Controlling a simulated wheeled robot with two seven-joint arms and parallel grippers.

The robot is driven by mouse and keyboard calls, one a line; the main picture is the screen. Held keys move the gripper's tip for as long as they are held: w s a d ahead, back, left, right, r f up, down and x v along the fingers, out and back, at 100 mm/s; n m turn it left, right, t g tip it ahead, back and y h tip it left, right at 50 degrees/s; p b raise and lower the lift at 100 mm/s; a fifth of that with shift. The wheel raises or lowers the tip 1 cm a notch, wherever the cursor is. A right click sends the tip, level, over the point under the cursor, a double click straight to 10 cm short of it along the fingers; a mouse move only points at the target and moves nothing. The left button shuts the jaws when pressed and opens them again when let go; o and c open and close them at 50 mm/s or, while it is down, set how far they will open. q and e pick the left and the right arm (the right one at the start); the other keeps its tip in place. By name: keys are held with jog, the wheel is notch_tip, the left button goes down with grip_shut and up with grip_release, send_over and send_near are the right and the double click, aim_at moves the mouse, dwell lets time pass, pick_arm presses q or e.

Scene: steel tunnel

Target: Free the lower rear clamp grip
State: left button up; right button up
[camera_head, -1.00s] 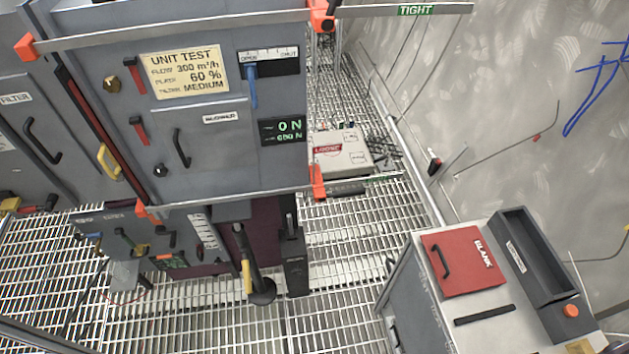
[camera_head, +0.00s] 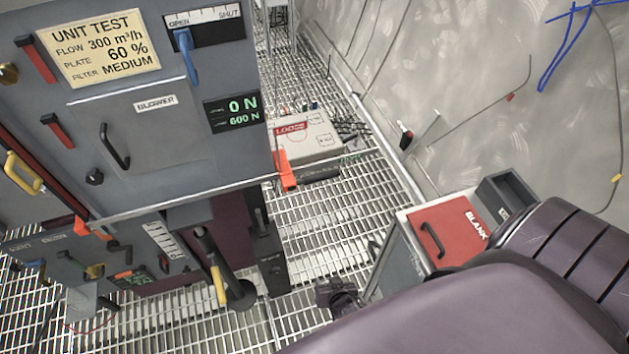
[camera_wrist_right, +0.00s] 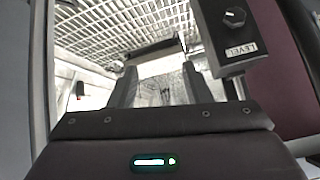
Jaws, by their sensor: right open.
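The grey blower cabinet (camera_head: 170,120) fills the left of the head view. An orange clamp grip (camera_head: 285,172) sits at its lower right corner, and another orange grip (camera_head: 82,228) shows at the lower left. I cannot tell for certain which is the lower rear one. My right gripper (camera_head: 338,293) is low over the grating, right of and below the right-hand orange grip and apart from it. In the right wrist view its two dark fingers (camera_wrist_right: 160,82) are spread with nothing between them. No orange grip shows there. My left gripper is not in view.
A black box marked LEVEL (camera_wrist_right: 230,35) stands close to the right finger in the wrist view. A white box marked LOOSE (camera_head: 305,138) lies behind the cabinet. A cart with a red BLANK panel (camera_head: 447,232) stands right. The cabinet display (camera_head: 233,110) reads 0 N over 600 N.

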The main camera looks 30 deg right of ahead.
jog(key=w+r+m+t+h+b, duration=0.1)
jog(key=w+r+m+t+b, duration=0.25)
jog(key=w, duration=0.35)
jog(key=m+t+h+b, duration=0.4)
jog(key=m+h+b, duration=0.65)
jog(key=m, duration=0.65)
send_near(322, 177)
jog(key=w+d+y+b, duration=0.2)
jog(key=x, duration=0.4)
jog(key=p+x, duration=0.1)
jog(key=x, duration=0.2)
jog(key=shift+s+d+r, duration=0.1)
jog(key=shift+s+r, duration=0.05)
jog(key=shift+r, duration=0.1)
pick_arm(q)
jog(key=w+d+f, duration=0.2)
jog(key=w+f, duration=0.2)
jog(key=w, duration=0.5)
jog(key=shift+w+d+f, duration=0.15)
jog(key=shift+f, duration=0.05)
pick_arm(e)
jog(key=shift+w+d, duration=0.2)
jog(key=shift+w, duration=0.1)
jog(key=shift+c, duration=0.4)
grip_shut()
